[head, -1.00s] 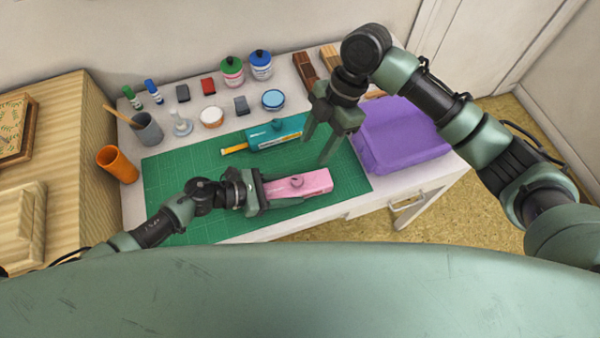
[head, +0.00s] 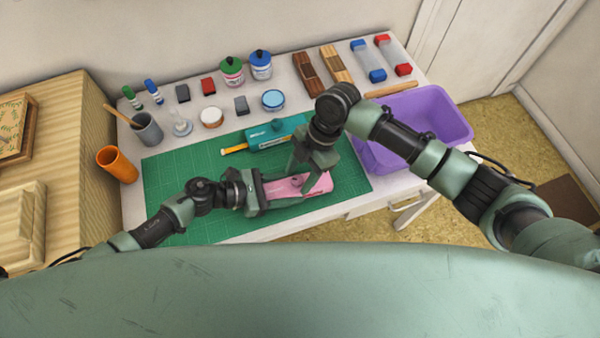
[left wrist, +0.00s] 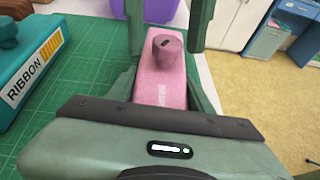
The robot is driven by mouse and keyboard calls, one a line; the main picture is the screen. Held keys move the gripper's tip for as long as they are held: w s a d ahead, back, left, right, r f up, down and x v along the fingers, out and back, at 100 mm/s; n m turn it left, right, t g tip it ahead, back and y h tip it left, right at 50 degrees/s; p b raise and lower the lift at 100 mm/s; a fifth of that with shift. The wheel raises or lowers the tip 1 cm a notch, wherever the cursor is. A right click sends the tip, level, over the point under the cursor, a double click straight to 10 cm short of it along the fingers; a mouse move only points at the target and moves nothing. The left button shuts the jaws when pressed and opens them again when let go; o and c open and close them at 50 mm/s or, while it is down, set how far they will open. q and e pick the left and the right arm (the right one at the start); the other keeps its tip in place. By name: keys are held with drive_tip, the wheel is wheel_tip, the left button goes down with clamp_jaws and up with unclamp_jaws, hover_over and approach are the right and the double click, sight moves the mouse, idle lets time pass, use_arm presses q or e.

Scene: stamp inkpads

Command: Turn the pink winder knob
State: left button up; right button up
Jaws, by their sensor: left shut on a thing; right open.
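The pink winder (head: 282,188) lies on the green cutting mat, with its pink knob (left wrist: 167,47) standing on top towards the far end. My left gripper (head: 280,190) is shut on the pink body from the near end; its fingers flank the body in the left wrist view (left wrist: 162,95). My right gripper (head: 304,178) points down over the knob, open. In the left wrist view its two fingers (left wrist: 167,35) stand on either side of the knob with gaps; I cannot tell their exact height. In the head view the right gripper partly covers the pink body.
A teal ribbon winder (head: 275,137) lies close behind. A purple bin (head: 447,105) stands to the right of the green mat (head: 190,175). Bottles, pads and cups line the back and left of the table. The mat's left part is clear.

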clamp_jaws()
